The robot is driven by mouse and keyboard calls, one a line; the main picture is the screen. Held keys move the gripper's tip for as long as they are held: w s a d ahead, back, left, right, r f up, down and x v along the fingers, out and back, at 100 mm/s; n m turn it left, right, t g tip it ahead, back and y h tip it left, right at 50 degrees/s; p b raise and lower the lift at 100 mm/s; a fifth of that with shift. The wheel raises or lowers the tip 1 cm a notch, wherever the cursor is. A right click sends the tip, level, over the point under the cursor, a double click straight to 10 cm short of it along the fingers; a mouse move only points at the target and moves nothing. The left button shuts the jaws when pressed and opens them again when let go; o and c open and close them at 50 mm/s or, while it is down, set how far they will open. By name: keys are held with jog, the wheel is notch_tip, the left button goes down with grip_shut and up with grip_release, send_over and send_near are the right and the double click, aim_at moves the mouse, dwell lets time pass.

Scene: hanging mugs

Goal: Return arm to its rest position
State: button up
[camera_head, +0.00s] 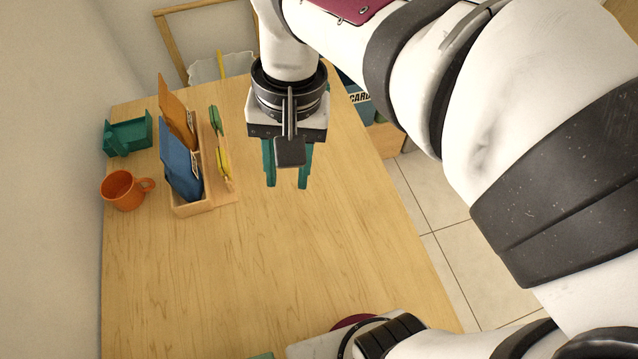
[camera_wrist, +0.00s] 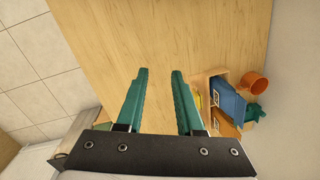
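My gripper (camera_head: 286,182) hangs above the wooden table (camera_head: 290,270), right of the desk organizer, with its teal fingers pointing down. In the wrist view my gripper (camera_wrist: 160,74) has its two fingers apart, with only bare table between them. It is open and holds nothing. An orange mug (camera_head: 122,192) stands upright on the table's left side, its handle toward the right. The mug also shows in the wrist view (camera_wrist: 253,85), at the right, well away from the fingers.
A wooden organizer (camera_head: 190,209) with blue and orange folders stands near the mug. A teal holder (camera_head: 128,135) is behind the mug. A wooden frame (camera_head: 170,45) stands at the far end. The table's middle and front are mostly clear. Tiled floor (camera_head: 430,195) lies right of the table.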

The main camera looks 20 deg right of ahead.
jog(key=s+d+f+m, duration=0.1)
jog(key=s+d+f, duration=0.1)
jog(key=s+f, duration=0.5)
jog(key=s, duration=0.4)
jog(key=shift+s+m, duration=0.4)
